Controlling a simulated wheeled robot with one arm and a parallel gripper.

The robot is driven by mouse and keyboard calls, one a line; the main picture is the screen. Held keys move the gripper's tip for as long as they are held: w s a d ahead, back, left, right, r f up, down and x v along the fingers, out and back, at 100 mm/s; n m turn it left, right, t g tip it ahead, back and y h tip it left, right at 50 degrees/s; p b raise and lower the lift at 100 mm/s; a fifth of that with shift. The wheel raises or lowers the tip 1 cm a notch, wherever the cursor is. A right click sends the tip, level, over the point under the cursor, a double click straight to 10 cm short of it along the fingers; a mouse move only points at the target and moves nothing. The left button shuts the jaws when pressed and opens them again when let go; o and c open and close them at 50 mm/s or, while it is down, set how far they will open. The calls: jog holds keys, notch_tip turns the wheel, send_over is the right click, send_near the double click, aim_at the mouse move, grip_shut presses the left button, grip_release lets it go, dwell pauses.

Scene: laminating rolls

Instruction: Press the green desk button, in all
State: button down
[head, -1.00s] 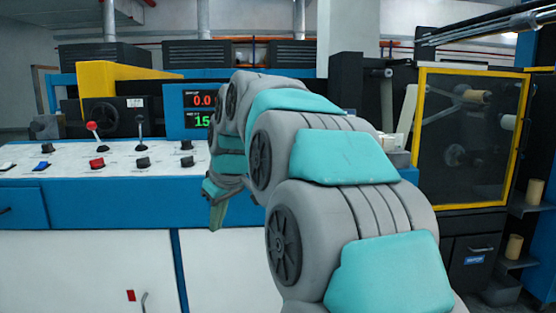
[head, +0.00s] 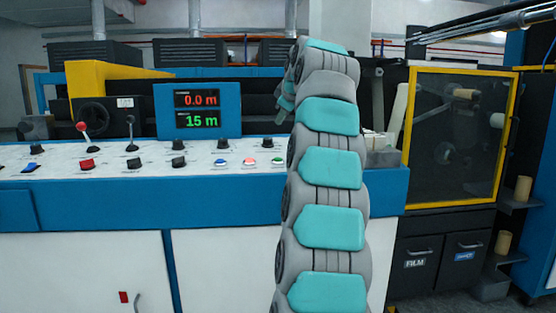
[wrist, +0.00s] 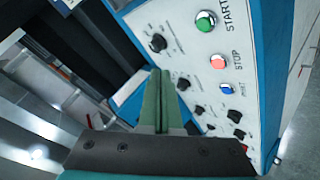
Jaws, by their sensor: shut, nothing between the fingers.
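The green desk button (wrist: 206,20) is beside the word START in the wrist view, near the top of the white panel. In the head view the green button (head: 278,162) shows at the right end of a row, partly next to my arm. My gripper (wrist: 158,76) has its two green fingers together, with nothing between them. It is apart from the green button, which lies up and right of the fingertips in the wrist view. In the head view my gripper (head: 282,117) is small and partly hidden by my arm, above the desk.
A red STOP button (wrist: 218,62) and a blue button (wrist: 225,88) line up with the green one. Several black knobs (head: 178,161) and a red-topped lever (head: 84,128) stand on the desk. A display (head: 198,110) reads 0.0 m and 15 m.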

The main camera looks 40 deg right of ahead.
aim_at(278, 160)
jog(key=shift+f, duration=0.2)
jog(key=f+b, duration=0.1)
jog(key=f, duration=0.1)
jog(key=w+f+b, duration=0.1)
jog(key=f+b, duration=0.1)
jog(key=f, duration=0.1)
jog(key=f+b, duration=0.2)
jog(key=f, duration=0.1)
jog(key=shift+w+d+f, duration=0.2)
jog(key=shift+d, duration=0.15)
dwell(2.1)
jog(key=shift+f+b, duration=0.3)
jog(key=shift+f, duration=0.1)
